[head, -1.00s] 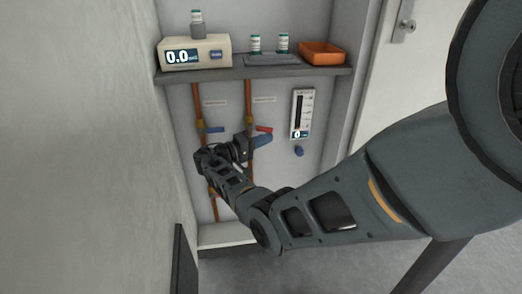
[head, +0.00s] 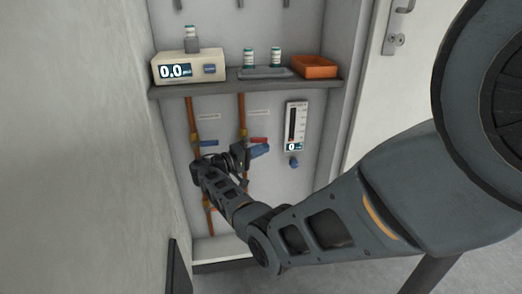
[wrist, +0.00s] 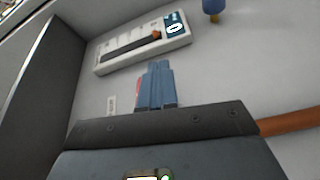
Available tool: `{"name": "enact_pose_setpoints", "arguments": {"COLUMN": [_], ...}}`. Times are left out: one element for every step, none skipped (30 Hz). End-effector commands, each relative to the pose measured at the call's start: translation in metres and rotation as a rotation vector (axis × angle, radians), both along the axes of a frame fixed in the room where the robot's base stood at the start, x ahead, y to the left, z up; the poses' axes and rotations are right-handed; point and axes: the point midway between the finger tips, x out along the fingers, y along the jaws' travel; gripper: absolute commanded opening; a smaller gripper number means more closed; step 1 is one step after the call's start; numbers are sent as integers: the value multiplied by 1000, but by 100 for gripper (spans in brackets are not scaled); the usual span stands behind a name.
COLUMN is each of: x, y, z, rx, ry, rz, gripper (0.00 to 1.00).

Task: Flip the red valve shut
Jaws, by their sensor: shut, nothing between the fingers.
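The red valve handle (head: 259,140) sits on the right copper pipe and points sideways to the right, across the pipe. My gripper (head: 260,151) is just below and in front of it, with its blue fingers pointing right. In the wrist view the blue fingers (wrist: 156,85) are together with nothing between them. A thin sliver of the red handle (wrist: 138,89) shows at their left side; the rest is hidden behind them. I cannot tell whether the fingers touch the handle.
A blue valve handle (head: 208,143) is on the left copper pipe (head: 193,112). A flow meter (head: 296,126) reading 0 and a blue knob (head: 294,162) are to the right. Above, a shelf (head: 220,88) holds a 0.0 display box (head: 189,67), small bottles and an orange tray (head: 315,67).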

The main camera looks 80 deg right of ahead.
Motion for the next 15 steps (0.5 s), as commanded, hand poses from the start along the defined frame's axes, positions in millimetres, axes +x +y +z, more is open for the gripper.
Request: {"name": "enact_pose_setpoints", "arguments": {"x": [0, 0, 0, 1, 2, 4, 6, 9, 13, 16, 20, 25, 29, 32, 37], "y": [0, 0, 0, 1, 1, 3, 5, 7, 11, 14, 18, 23, 26, 30, 34], "z": [0, 0, 0, 0, 0, 0, 0, 0, -1, -1, -1, -1, -1, -2, -2], "rx": [-1, -1, -1, -1, -1, -1, -1, 0, 0, 0, 0, 0, 0, 0, 0], "ry": [-1, -1, -1, -1, -1, -1, 0, -1, -1, -1, -1, -1, -1, -1, -1], "rz": [0, 0, 0, 0, 1, 1, 2, 3, 4, 3, 3, 4, 4, 3, 4], "gripper": [0, 0, 0, 0, 0, 0, 0, 0, 0, 0, 0, 0, 0, 0, 0]}}
